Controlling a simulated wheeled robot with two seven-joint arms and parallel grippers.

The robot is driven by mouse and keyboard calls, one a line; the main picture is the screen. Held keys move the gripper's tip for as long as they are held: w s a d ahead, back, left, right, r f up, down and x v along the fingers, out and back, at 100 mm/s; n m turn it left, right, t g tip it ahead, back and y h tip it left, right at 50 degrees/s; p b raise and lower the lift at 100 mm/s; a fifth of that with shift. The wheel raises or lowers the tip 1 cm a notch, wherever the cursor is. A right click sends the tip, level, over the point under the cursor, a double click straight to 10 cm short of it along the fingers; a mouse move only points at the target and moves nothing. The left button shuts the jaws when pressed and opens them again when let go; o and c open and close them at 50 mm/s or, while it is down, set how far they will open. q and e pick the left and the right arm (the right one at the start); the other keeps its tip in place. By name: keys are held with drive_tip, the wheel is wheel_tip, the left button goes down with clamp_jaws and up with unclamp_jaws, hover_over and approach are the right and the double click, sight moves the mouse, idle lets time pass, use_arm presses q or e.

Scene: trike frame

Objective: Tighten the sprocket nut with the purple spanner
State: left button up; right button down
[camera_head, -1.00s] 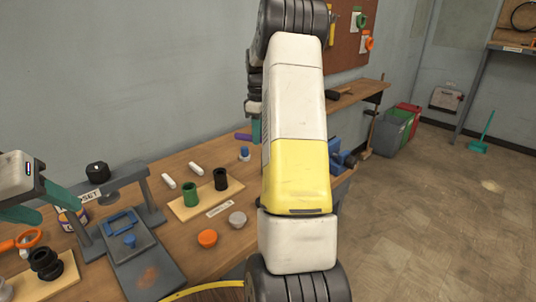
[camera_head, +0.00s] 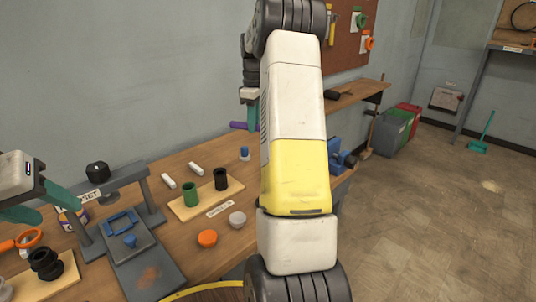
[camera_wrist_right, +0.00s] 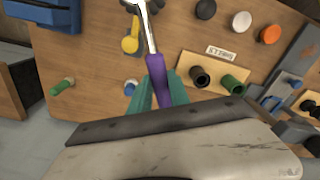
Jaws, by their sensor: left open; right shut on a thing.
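The purple spanner (camera_wrist_right: 156,75) is held between the teal fingers of my right gripper (camera_wrist_right: 158,98) in the right wrist view. Its metal shank points to the top edge, where its far end is cut off. In the head view the purple handle end (camera_head: 239,125) sticks out left of my right gripper (camera_head: 253,118), which is mostly hidden behind my arm. My left gripper (camera_head: 41,203) is open and empty at the left edge, above the bench. I cannot make out the sprocket nut in either view; a dark part shows near the spanner's cut-off end.
The wooden bench (camera_head: 190,248) holds a board (camera_head: 205,202) with green and black sleeves, an orange cap (camera_head: 207,238), a white cap (camera_head: 237,219) and a grey press (camera_head: 148,262). A yellow piece (camera_wrist_right: 130,42) lies beside the shank. Open floor (camera_head: 430,220) is at right.

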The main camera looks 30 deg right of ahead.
sight(244, 123)
drive_tip(key=shift+w+a+r, duration=1.05)
drive_tip(key=shift+w+a, duration=0.15)
drive_tip(key=shift+w, duration=0.05)
